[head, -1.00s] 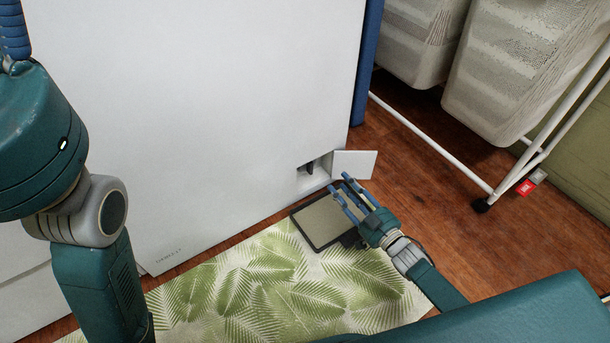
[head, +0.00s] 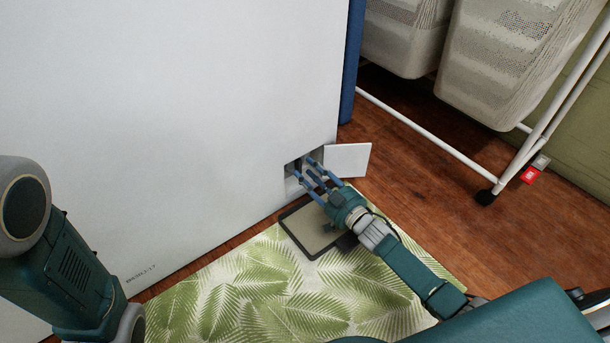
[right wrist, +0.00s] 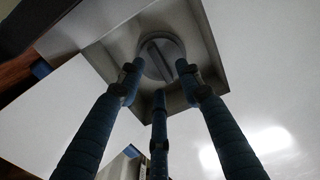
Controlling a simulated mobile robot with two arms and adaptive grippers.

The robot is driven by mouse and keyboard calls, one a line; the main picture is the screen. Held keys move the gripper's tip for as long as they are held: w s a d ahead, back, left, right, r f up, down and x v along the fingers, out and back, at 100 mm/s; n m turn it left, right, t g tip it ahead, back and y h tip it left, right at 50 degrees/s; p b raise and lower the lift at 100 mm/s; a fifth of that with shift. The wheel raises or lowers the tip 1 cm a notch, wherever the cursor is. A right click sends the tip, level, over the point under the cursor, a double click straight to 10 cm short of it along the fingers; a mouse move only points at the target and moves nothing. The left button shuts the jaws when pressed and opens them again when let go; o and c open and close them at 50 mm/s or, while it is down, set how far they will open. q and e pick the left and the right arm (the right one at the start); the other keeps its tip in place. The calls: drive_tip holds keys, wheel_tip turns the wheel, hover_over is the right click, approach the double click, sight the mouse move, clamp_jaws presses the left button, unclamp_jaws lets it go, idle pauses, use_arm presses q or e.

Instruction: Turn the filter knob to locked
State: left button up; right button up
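The filter knob (right wrist: 163,57), a round grey knob with a raised bar across it, sits in a square recess (right wrist: 205,45) low on the white appliance (head: 200,110). In the head view my fingers largely hide the knob. My right gripper (head: 309,167) reaches into the recess opening. Its three blue fingers, also in the right wrist view (right wrist: 160,84), are spread apart in front of the knob and around its lower side. I cannot tell whether they touch it. My left gripper is out of view; only left arm links show.
The small white flap (head: 348,160) stands open right of the recess. A shallow dark-rimmed tray (head: 310,232) lies below it on the leaf-pattern mat (head: 250,285). A white rack (head: 430,145) with woven hampers (head: 500,60) stands at right. Wooden floor (head: 420,185) between is clear.

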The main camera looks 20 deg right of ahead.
sight(295, 165)
drive_tip(key=shift+b+x, duration=0.35)
drive_tip(key=shift+x, duration=0.75)
drive_tip(key=shift+s, duration=0.1)
clamp_jaws()
